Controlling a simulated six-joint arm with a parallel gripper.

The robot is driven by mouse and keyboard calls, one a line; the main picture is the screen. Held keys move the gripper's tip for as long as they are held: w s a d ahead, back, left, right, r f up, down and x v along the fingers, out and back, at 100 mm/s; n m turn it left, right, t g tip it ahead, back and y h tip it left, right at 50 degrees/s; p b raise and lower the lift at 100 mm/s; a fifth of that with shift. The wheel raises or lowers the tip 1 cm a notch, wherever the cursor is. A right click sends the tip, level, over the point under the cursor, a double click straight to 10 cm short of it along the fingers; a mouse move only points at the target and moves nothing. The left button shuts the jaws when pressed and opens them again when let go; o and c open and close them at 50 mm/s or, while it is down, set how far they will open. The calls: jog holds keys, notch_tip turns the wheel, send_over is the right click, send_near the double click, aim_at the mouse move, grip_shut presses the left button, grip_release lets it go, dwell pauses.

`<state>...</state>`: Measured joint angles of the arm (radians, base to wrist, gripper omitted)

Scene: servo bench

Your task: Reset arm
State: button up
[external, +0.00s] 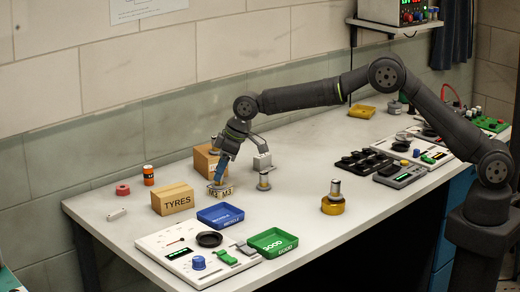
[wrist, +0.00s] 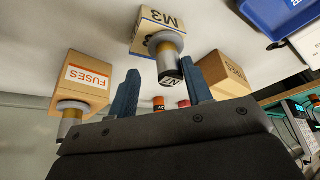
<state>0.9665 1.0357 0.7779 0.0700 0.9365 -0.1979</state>
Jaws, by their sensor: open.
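My gripper (external: 218,184) is low over the left part of the bench, above the M3 box (external: 222,191). In the wrist view its two blue fingers (wrist: 160,72) are apart. A metal cylinder with a pale ring (wrist: 168,62) stands on the M3 box (wrist: 158,30) and shows between the fingers. I see no finger clearly touching it. In the external view the fingers partly hide this cylinder. My arm reaches across the bench from its base at the right.
The FUSES box (wrist: 80,82) with a similar cylinder and the TYRES box (external: 173,199) flank the gripper. A blue tray (external: 220,216), green tray (external: 272,243) and control panel (external: 190,256) lie in front. A cylinder on a yellow base (external: 333,204) stands right of them.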

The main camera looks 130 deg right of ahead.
jog(key=shift+x, duration=1.1)
jog(key=r, duration=0.2)
jog(key=s+r, duration=0.1)
jog(key=r, duration=0.2)
jog(key=shift+r, duration=0.15)
jog(key=s+r, duration=0.7)
jog(key=s, duration=0.5)
jog(key=s+a+f, duration=0.2)
jog(key=s+a, duration=0.7)
jog(key=s+a+f, duration=0.3)
jog(key=s+a, duration=0.6)
jog(key=s, duration=0.1)
jog(key=shift+a, duration=0.25)
